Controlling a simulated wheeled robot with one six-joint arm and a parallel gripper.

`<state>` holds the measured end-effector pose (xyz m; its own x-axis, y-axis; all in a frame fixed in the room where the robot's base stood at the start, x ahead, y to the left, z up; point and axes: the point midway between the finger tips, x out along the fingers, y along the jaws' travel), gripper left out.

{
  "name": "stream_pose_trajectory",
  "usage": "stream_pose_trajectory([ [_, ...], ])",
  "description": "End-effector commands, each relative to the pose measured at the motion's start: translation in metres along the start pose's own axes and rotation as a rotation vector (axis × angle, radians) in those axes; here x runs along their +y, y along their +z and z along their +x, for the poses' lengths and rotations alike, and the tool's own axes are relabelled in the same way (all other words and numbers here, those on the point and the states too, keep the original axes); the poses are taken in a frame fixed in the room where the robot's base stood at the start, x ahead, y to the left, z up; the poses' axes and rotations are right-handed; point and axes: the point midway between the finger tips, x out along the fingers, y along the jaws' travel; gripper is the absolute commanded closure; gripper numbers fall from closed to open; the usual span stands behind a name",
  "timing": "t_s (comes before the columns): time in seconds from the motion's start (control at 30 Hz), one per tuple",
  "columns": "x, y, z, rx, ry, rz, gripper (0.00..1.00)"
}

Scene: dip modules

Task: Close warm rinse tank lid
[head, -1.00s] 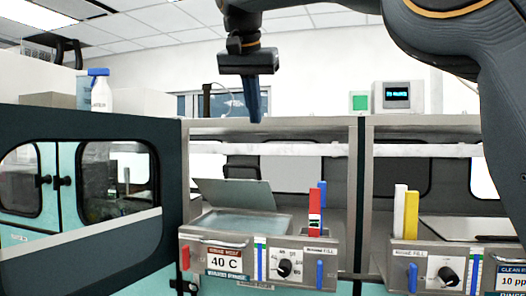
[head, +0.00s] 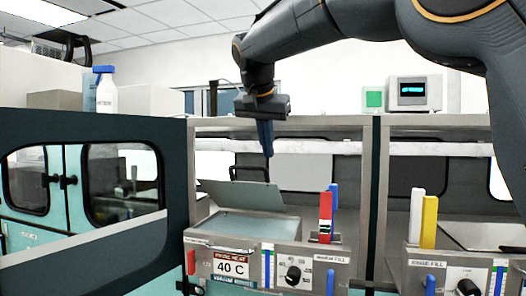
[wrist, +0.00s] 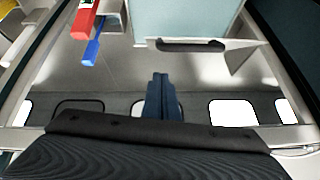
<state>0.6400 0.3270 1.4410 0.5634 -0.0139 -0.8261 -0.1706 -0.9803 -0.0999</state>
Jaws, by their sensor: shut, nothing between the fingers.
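The warm rinse tank (head: 235,226) stands at the centre left in the head view, with a "40 C" label (head: 231,267) on its front panel. Its lid (head: 241,194) is raised and tilted back, leaving the tank's top uncovered. The lid has a dark handle (head: 248,172) at its raised edge; a dark handle on a pale panel also shows in the wrist view (wrist: 188,46). My gripper (head: 267,151) points down above and behind the lid, apart from it. Its blue fingers (wrist: 159,98) are together and empty.
A red bar (head: 325,211) and a blue bar (head: 334,196) stand upright right of the tank. A metal frame post (head: 374,200) separates it from the neighbouring tank with white and yellow bars (head: 429,220).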

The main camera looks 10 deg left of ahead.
Motion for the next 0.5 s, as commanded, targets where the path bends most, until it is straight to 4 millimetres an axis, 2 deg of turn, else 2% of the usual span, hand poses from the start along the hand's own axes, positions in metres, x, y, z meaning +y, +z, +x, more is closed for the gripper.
stream_pose_trajectory([
  [0.2, -0.001, 0.021, 0.002, 0.001, -0.002, -0.003, 1.00],
  [0.5, -0.001, 0.028, 0.005, 0.001, -0.003, -0.002, 1.00],
])
